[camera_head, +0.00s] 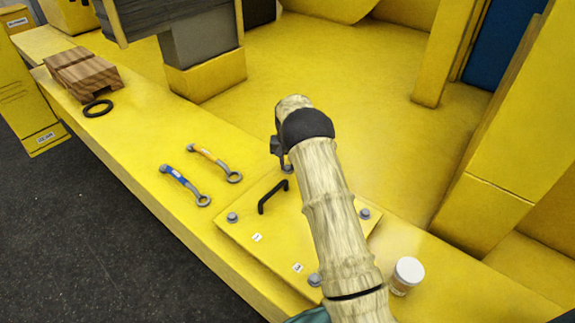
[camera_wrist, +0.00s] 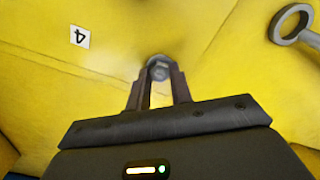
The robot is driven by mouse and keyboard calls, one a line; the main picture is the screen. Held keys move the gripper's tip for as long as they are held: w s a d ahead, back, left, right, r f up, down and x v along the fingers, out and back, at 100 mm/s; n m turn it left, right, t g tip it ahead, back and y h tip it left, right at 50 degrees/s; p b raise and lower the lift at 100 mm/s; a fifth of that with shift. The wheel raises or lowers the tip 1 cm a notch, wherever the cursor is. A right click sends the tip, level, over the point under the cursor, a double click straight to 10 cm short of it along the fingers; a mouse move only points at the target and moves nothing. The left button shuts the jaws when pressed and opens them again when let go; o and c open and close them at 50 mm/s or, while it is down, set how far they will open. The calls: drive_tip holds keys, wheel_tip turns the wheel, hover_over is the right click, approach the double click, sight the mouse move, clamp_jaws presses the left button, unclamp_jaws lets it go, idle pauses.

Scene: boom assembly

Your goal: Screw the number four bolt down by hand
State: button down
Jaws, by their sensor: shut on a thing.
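In the wrist view, the number four bolt (camera_wrist: 158,66) has a grey hex head on the yellow plate, near a white label reading 4 (camera_wrist: 80,37), upside down here. My gripper (camera_wrist: 159,78) has its two dark fingers closed around the bolt's head. In the head view, my gripper (camera_head: 281,152) is at the far corner of the yellow plate (camera_head: 230,236), and the bolt is largely hidden by it. Other grey bolts sit at the plate's left corner (camera_head: 232,217), right corner (camera_head: 365,213) and near corner (camera_head: 315,280). How deep the gripped bolt sits cannot be told.
A black handle (camera_head: 272,196) stands up from the plate. A blue wrench (camera_head: 184,185) and an orange wrench (camera_head: 215,163) lie left of it. A white-lidded jar (camera_head: 407,274) stands right of my arm. A wooden block (camera_head: 82,75) and a black ring (camera_head: 98,108) lie far left.

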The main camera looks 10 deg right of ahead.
sight(287, 167)
drive_tip(key=shift+a+m, duration=0.1)
drive_tip(key=shift+m, duration=0.4)
drive_tip(key=c, duration=1.2)
unclamp_jaws()
drive_tip(key=shift+r, duration=0.1)
drive_tip(key=shift+c, duration=0.2)
wheel_tip(287, 167, up, 17)
drive_tip(key=b, duration=0.3)
drive_tip(key=shift+r, duration=0.2)
